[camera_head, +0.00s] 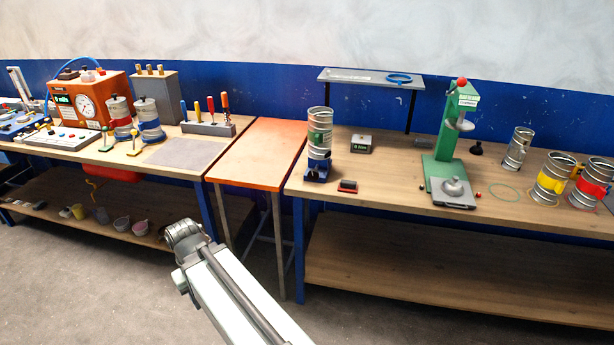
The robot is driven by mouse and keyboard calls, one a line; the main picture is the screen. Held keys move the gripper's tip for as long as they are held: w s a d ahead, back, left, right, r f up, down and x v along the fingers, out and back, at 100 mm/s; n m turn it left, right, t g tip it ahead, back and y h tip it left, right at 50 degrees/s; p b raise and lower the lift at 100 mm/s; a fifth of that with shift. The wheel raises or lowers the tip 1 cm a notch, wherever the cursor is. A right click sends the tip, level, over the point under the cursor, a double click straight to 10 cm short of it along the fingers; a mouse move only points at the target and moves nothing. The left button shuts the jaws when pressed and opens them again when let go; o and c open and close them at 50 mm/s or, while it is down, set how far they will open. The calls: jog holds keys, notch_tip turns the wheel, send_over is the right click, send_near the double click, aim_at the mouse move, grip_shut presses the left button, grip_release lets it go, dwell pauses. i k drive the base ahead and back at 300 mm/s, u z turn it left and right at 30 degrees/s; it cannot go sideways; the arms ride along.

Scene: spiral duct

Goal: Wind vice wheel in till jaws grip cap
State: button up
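My arm reaches up from the bottom of the head view and ends in a grey rounded part, my gripper (184,236), over the floor in front of the left bench. Its fingers cannot be made out, and it touches nothing on the benches. No vice, wheel or cap can be named with certainty. A small blue fixture (318,171) stands on the right bench under an upright spiral duct with a green label (320,133). Another blue device (14,127) sits at the far left edge, partly cut off. Jaws are too small to tell in either.
A green press (443,140) and several banded ducts stand on the right bench (390,190). An orange gauge box (88,100) and a tool rack (208,127) stand on the left bench. An orange-topped table (258,152) bridges the benches. Floor in front is clear.

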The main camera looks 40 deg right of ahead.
aim_at(313, 175)
jog(key=u, duration=0.5)
jog(key=i, duration=1)
jog(key=z, duration=0.1)
